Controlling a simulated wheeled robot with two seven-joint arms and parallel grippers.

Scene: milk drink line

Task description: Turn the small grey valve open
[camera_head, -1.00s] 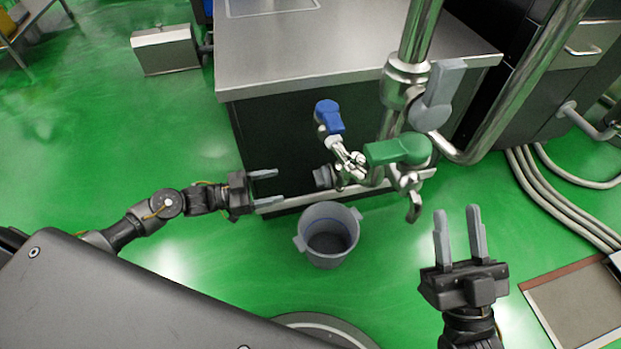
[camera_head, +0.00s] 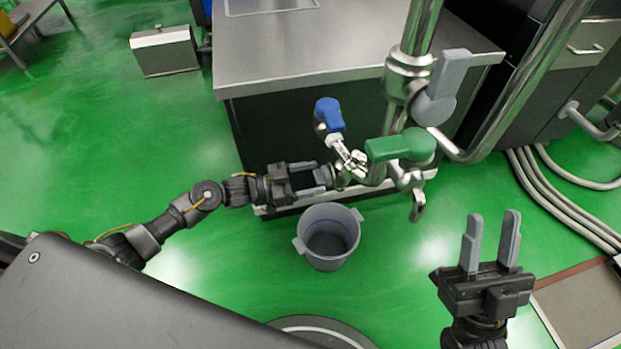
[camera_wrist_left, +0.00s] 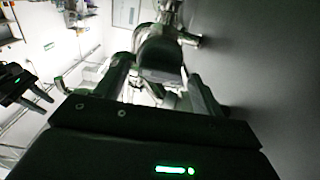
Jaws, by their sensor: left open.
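The small grey valve (camera_head: 328,174) sits low on the pipework at the front of the steel-topped counter, partly hidden by my left gripper. My left gripper (camera_head: 314,178) comes in from the left and is open, with its fingers pointing at the valve and lying on either side of its near end. In the left wrist view the valve (camera_wrist_left: 160,50) appears as a dark, rounded body between the spread fingertips (camera_wrist_left: 160,78). I cannot tell whether the fingers touch it. My right gripper (camera_head: 493,217) is open and empty at the lower right, away from the pipes.
A blue valve handle (camera_head: 328,113), a green valve handle (camera_head: 400,146) and a larger grey lever (camera_head: 442,85) are on the pipes close by. A grey bucket (camera_head: 328,237) stands on the floor below. The counter (camera_head: 300,55) rises behind; green floor is free at left.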

